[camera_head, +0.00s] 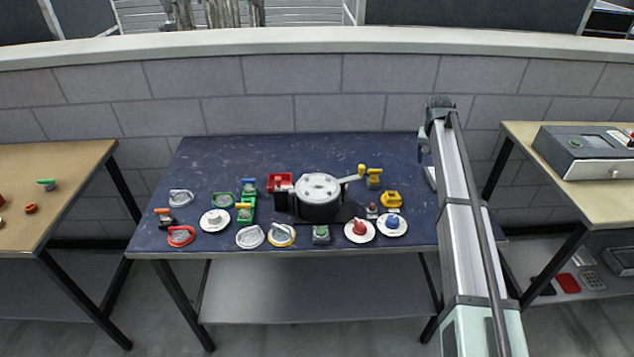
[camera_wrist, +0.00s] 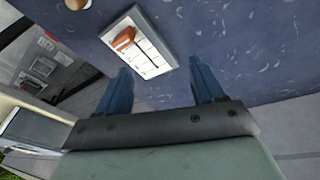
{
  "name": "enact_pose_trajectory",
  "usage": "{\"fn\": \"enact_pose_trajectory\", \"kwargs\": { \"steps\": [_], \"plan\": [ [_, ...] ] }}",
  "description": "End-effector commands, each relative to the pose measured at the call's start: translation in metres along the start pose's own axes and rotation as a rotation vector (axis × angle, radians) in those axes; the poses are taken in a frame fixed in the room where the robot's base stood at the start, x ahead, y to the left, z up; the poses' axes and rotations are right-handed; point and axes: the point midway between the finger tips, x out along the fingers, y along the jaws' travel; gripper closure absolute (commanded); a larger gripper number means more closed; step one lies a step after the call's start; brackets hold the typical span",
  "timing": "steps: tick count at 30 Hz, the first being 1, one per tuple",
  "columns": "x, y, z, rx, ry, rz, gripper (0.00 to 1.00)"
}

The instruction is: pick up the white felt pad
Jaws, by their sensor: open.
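I cannot single out a white felt pad with certainty. A white rectangular panel (camera_wrist: 153,58) with dark dividing lines and a red block (camera_wrist: 123,39) on it lies on the blue table in the wrist view. In the head view a white piece (camera_head: 430,178) shows at the table's right side, partly hidden by my arm. In the head view my gripper (camera_head: 422,148) is small and hangs near the table's back right corner.
The blue table (camera_head: 270,150) holds a black pot-like device (camera_head: 319,208), a red box (camera_head: 280,181), and several knobs and handles, some on white discs (camera_head: 360,231). Its back strip is clear. Wooden tables stand left (camera_head: 60,160) and right (camera_head: 540,150); the right bears a grey box (camera_head: 585,153).

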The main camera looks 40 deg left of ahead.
Motion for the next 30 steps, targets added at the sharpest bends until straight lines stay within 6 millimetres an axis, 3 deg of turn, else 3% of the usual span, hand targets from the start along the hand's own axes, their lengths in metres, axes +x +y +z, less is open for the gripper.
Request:
{"fn": "enact_pose_trajectory", "kwargs": {
  "steps": [1, 6, 12, 15, 18, 21, 26, 30],
  "plan": [
    [-0.011, -0.036, 0.003, -0.033, -0.011, -0.017, 0.32],
    [-0.043, -0.135, 0.027, -0.132, -0.062, -0.064, 0.32],
    [-0.085, -0.245, 0.069, -0.254, -0.122, -0.110, 0.32],
    [-0.104, -0.290, 0.091, -0.308, -0.150, -0.128, 0.32],
    [-0.119, -0.324, 0.111, -0.352, -0.173, -0.140, 0.32],
    [-0.130, -0.346, 0.125, -0.382, -0.189, -0.148, 0.32],
    [-0.136, -0.361, 0.136, -0.403, -0.200, -0.153, 0.32],
    [-0.128, -0.362, 0.139, -0.404, -0.202, -0.153, 0.32]
  ]
}}
